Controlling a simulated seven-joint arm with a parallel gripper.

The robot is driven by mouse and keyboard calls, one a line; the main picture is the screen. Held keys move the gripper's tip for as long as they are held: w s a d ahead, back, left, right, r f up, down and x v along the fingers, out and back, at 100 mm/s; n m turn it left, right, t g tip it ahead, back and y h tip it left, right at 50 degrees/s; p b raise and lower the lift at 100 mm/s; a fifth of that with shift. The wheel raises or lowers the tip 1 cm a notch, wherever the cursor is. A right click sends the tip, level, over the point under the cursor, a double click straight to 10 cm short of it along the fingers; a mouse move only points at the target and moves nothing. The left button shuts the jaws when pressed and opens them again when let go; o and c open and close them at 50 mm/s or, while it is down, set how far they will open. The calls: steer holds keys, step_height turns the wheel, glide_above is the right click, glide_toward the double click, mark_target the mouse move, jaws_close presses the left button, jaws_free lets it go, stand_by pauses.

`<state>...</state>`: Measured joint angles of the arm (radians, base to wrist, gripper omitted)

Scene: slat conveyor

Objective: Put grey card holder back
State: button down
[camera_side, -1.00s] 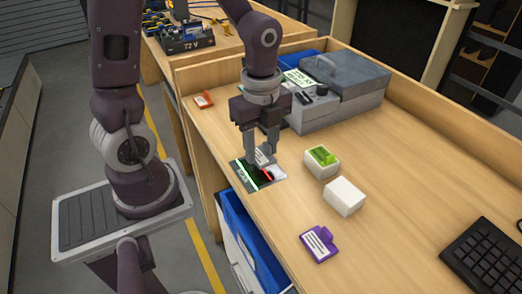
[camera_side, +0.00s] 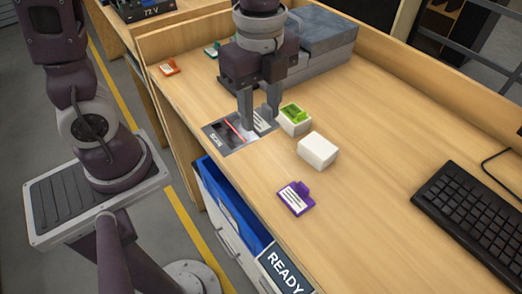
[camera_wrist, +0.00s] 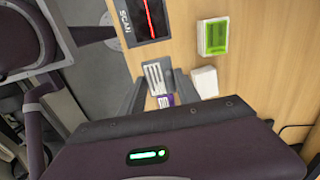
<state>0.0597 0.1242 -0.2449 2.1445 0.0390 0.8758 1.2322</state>
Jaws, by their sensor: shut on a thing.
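The grey card holder (camera_side: 262,121), with a white lined label, is between the fingers of my gripper (camera_side: 260,113). My gripper is shut on it, at the right part of the dark scan pad (camera_side: 218,138) with a red line. In the wrist view the holder (camera_wrist: 154,74) sits between the fingertips beside the pad (camera_wrist: 147,24). I cannot tell whether the holder touches the surface. A green card holder (camera_side: 293,112) is on a white block just right of my gripper. A purple one (camera_side: 296,198) lies on the desk, an orange one (camera_side: 169,69) at the far left.
A plain white block (camera_side: 318,150) stands in front of the green holder. A teal item (camera_side: 211,49) and a large grey machine (camera_side: 315,40) are behind my gripper. A black keyboard (camera_side: 476,215) is at right. A READY sign (camera_side: 285,272) shows at the front edge.

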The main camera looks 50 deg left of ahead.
mark_target(268, 170)
steer(key=d+f, duration=0.1)
steer(key=f, duration=0.2)
steer(key=d+f, duration=0.1)
steer(key=f, duration=0.2)
steer(key=d+f, duration=0.1)
steer(key=f, duration=0.2)
steer(key=shift+s+d+f, duration=0.15)
steer(key=shift+s+d, duration=0.15)
steer(key=shift+s, duration=0.1)
steer(key=c, duration=0.9)
jaws_free()
steer(key=shift+f, duration=0.1)
steer(key=shift+o, duration=0.2)
